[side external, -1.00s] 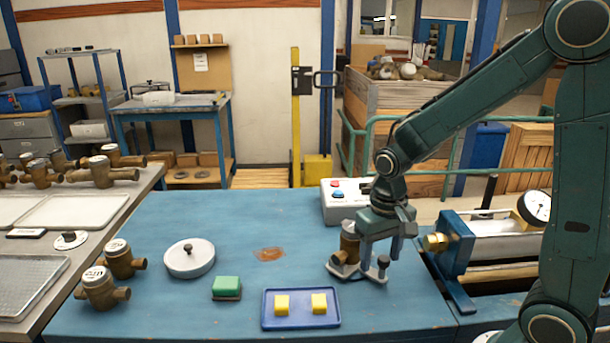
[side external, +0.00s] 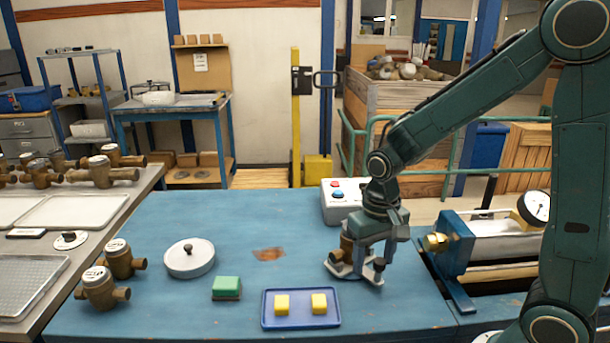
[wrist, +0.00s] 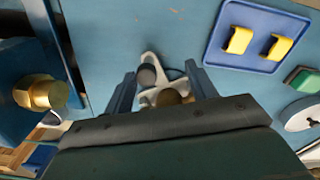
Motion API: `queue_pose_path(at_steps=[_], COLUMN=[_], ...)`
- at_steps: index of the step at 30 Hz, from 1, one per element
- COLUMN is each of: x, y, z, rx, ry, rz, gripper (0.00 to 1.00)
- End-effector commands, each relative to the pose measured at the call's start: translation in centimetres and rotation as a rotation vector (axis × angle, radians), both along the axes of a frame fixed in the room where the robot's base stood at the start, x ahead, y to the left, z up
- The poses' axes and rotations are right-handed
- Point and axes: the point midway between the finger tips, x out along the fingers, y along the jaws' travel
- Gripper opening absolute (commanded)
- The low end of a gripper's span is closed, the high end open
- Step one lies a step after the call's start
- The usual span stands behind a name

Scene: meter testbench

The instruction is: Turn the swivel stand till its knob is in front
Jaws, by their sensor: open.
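The swivel stand is a light grey flat base (side external: 340,269) on the blue bench, carrying an upright brass meter body (side external: 346,250). Its dark round knob (wrist: 147,76) stands on one arm of the base in the wrist view, where the base (wrist: 150,60) and some brass (wrist: 168,97) also show. In the side view the knob is mostly hidden by a finger, at the stand's right. My gripper (wrist: 160,82) is open, pointing down, with its fingers on either side of the stand's knob arm. I cannot tell whether a finger touches it.
A blue tray (side external: 300,321) with two yellow blocks lies in front. A green block (side external: 226,287), a white round lid (side external: 190,258) and brass meters (side external: 100,287) are to the left. A grey button box (side external: 338,203) is behind; a clamp with brass fitting (side external: 435,242) is right.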

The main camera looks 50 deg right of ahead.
Motion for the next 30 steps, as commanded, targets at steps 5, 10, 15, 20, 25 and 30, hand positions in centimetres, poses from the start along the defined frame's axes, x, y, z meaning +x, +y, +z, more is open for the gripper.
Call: queue_pose_path(at_steps=[5,10,15,20,25,30], x=[0.3,0.3,0.3,0.6,0.8,0.9], y=[0.5,0.6,0.7,1.0,1.5,1.6], z=[0.0,0.0,0.0,0.0,0.0,0.0], rx=[0.001,0.001,0.001,0.001,0.001,0.0], ry=[-0.001,-0.001,-0.001,-0.001,-0.001,-0.001], rz=[0.0,-0.001,0.0,0.002,0.0,0.0], gripper=[0.56,0.56,0.56,0.56,0.56,0.56])
